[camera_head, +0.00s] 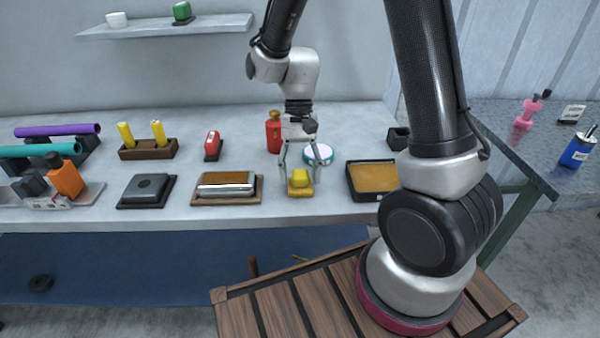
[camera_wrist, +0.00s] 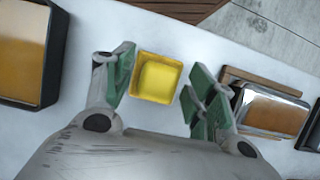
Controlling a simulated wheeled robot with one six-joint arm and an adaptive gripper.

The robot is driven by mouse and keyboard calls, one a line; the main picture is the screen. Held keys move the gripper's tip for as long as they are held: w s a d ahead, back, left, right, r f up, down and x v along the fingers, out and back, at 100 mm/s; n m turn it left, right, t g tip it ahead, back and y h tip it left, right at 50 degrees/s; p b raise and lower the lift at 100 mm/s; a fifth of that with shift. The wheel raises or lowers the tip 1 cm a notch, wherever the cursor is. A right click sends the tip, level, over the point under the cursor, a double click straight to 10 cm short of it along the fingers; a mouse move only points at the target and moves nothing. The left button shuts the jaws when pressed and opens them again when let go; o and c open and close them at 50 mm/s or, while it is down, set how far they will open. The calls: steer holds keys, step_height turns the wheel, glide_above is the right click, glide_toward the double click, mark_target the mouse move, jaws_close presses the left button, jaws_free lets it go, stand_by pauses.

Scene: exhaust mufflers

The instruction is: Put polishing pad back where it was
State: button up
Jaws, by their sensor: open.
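A small yellow block sits on a square yellow base (camera_head: 300,191) near the front edge of the bench. It also shows in the wrist view (camera_wrist: 157,79). My gripper (camera_head: 301,166) points down with its fingers spread, just over the yellow block. In the wrist view, its green-padded fingertips (camera_wrist: 160,88) stand on either side of the block, with gaps showing. Nothing is held. A white round disc with a teal rim (camera_head: 318,155) lies flat behind my gripper, partly covered by it. No label shows which of these is the polishing pad.
A silver muffler piece (camera_head: 226,184) on a brown board stands to the left. A black tray with an amber surface (camera_head: 373,180) stands to the right. A red bottle (camera_head: 274,131) stands behind. The bench's front edge is close.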

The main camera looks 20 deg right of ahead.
steer(key=v, duration=1.2)
steer(key=s+d+r+n+t, duration=0.1)
steer(key=s+d+r+t, duration=0.3)
steer(key=s, duration=0.4)
steer(key=s+d+r+n+t+h, duration=0.1)
steer(key=s+d+r+t, duration=0.3)
steer(key=d, duration=0.5)
steer(key=s+r+n, duration=0.1)
steer(key=s+r, duration=0.1)
steer(key=s, duration=0.1)
steer(key=shift+s+d+n+t, duration=0.25)
steer(key=shift+s+n+t, duration=0.05)
steer(key=shift+s, duration=0.1)
stand_by(1.7)
